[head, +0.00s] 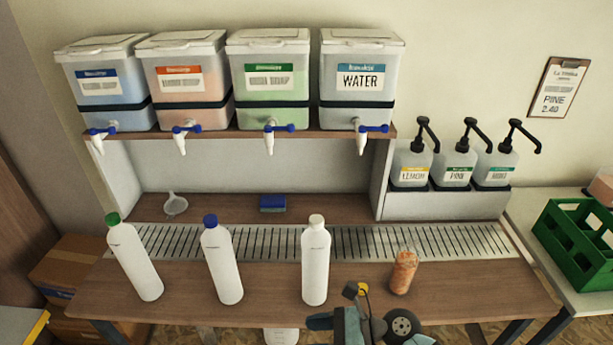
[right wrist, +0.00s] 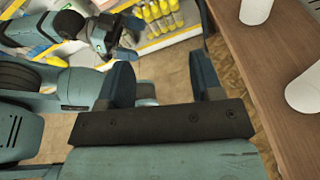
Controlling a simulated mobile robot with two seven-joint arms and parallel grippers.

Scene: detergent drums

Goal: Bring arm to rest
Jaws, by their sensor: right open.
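My right gripper (right wrist: 163,75) is open in the right wrist view. Its two dark blue fingers stand wide apart with only floor between them. Part of my arm also shows at the bottom of the head view, in front of the table's near edge. What looks like my other arm's dark end (right wrist: 112,35) is at the upper left of the wrist view. Its jaws are too unclear to read. Three white bottles stand on the table: one with a green cap (head: 135,262), one with a blue cap (head: 222,265) and one with a pale cap (head: 315,265).
An orange-brown cylinder (head: 403,272) stands right of the bottles. The table (head: 265,285) has a slotted drain grate. Several drums with taps, including a WATER drum (head: 358,100), sit on the shelf. Pump bottles (head: 459,165) and a green crate (head: 575,245) are at the right.

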